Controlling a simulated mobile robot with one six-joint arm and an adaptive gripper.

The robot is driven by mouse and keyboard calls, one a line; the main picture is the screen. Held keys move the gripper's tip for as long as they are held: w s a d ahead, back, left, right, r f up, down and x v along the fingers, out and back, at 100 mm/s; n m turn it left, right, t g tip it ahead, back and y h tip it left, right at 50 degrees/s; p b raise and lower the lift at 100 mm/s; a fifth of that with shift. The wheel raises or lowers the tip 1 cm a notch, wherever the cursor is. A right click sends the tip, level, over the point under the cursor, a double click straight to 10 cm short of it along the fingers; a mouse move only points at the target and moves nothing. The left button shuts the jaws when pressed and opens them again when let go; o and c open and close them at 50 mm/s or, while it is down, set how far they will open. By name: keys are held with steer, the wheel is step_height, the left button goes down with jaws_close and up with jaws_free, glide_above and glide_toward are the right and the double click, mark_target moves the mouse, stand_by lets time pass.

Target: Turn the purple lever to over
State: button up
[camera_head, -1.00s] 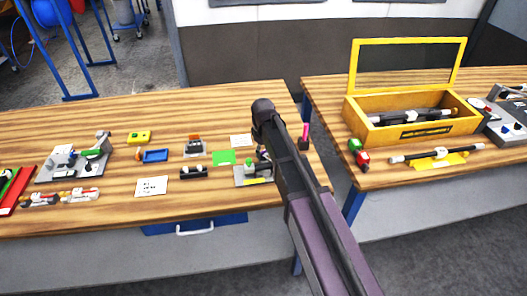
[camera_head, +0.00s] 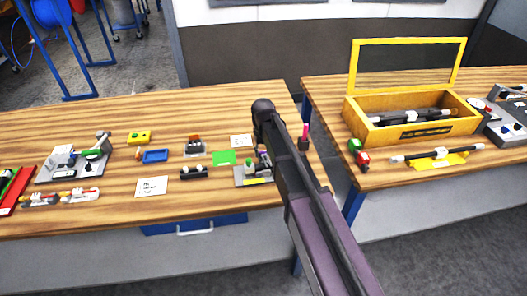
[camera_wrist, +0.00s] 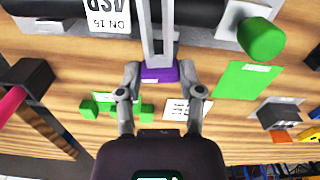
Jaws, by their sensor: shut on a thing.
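The purple lever (camera_wrist: 160,73) shows in the wrist view at the end of a grey arm, in front of a dark pipe with a "DN 15" label (camera_wrist: 106,15). My gripper (camera_wrist: 160,75) has one finger on each side of the purple end and is shut on it. In the head view the grey valve plate (camera_head: 239,176) lies near the front right of the left table. My own arm covers part of it there, and my fingertips are hidden.
A green knob (camera_wrist: 261,38) stands beside the lever. A green card (camera_wrist: 245,80), a white card (camera_wrist: 188,111) and green blocks (camera_wrist: 103,102) lie close by. A pink-handled item (camera_head: 306,132) stands right of my arm. A yellow open-lidded box (camera_head: 415,138) is on the right table.

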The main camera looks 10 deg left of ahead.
steer(key=shift+m, duration=0.8)
steer(key=o, duration=1.1)
steer(key=shift+o, duration=0.2)
steer(key=shift+n, duration=0.4)
